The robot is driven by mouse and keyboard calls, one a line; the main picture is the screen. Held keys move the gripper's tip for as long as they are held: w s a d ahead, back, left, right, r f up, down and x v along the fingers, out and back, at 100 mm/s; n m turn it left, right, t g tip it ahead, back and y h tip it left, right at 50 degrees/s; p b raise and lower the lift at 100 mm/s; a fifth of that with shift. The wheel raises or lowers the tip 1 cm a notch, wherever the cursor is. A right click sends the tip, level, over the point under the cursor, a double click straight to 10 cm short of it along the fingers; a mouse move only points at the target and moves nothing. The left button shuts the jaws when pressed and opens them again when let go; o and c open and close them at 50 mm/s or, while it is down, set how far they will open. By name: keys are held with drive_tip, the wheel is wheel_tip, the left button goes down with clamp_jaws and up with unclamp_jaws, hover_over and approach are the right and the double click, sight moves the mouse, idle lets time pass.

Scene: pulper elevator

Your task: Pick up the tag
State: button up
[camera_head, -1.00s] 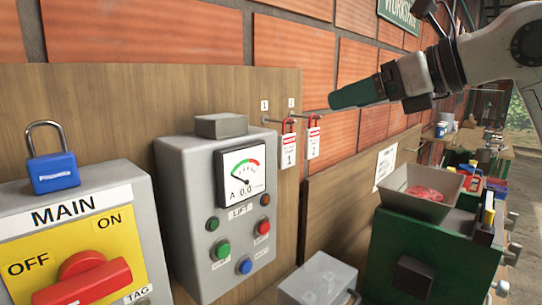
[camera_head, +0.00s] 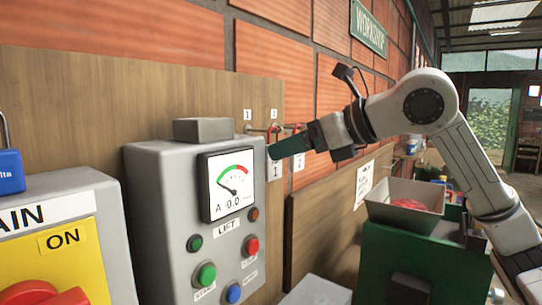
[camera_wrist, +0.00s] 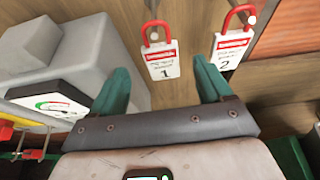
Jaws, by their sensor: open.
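Two white tags with red shackles hang on the wooden board. Tag 1 (camera_wrist: 162,62) is ahead of my gripper (camera_wrist: 162,72), between the lines of its two green fingers in the wrist view. Tag 2 (camera_wrist: 229,51) hangs to the right, just beyond the right fingertip. In the head view, tag 1 (camera_head: 275,171) shows below my gripper's tip and tag 2 (camera_head: 299,161) is beside it; my gripper hides part of their tops. My gripper is open, with nothing seen held in it.
The grey lift control box (camera_head: 160,200) with a gauge stands left of the tags. The yellow-faced main switch box (camera_head: 70,255) and blue padlock (camera_head: 10,172) are farther left. A grey hopper (camera_head: 385,213) on a green machine (camera_head: 390,250) stands right.

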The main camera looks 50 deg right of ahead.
sight(273, 180)
drive_tip(key=p+x, duration=0.1)
drive_tip(key=x, duration=0.1)
drive_tip(key=p+x, duration=0.1)
drive_tip(key=x, duration=0.2)
drive_tip(key=shift+w+r, duration=0.15)
drive_tip(key=shift+w, duration=0.25)
drive_tip(key=c, duration=1)
